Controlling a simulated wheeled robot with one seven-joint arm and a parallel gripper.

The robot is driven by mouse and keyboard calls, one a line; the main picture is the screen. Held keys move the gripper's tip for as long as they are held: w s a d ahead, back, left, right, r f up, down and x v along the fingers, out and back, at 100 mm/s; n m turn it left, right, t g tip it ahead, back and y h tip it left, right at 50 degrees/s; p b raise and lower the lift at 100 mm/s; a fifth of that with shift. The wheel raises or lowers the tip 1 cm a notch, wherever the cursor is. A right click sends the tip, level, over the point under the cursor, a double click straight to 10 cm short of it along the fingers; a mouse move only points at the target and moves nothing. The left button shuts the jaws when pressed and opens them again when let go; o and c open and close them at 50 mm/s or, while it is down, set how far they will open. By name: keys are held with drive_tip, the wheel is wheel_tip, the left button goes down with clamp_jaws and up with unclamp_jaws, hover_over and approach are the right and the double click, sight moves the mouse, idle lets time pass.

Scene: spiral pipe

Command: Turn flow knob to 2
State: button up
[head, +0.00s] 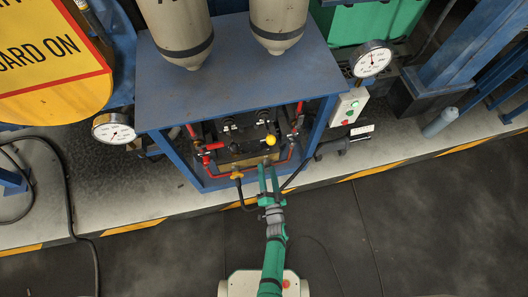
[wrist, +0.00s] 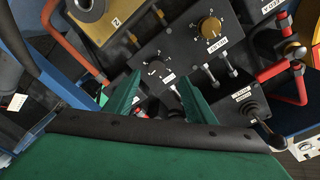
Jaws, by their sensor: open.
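The black control panel (wrist: 180,45) is in the upper middle of the wrist view. It carries a small black knob (wrist: 157,68) with a scale around it and a gold knob (wrist: 208,27) with a dial scale. I cannot tell contact or depth. In the head view my gripper (head: 268,167) reaches the front of the panel, where the knobs are not distinct.
A blue frame (head: 240,62) surrounds the panel, with two beige tanks on top. Red pipes (head: 207,160) flank it. A black joystick-like lever (wrist: 252,108) and a red valve handle (wrist: 275,70) lie to the right in the wrist view.

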sight(265, 150)
drive_tip(key=w, duration=0.7)
drive_tip(key=shift+w+a, duration=0.1)
drive_tip(key=shift+w, duration=0.25)
drive_tip(key=shift+w+a, duration=0.2)
drive_tip(key=shift+w, duration=0.25)
drive_tip(key=c, duration=1)
drive_tip(key=shift+a, duration=0.1)
drive_tip(key=shift+c, duration=0.2)
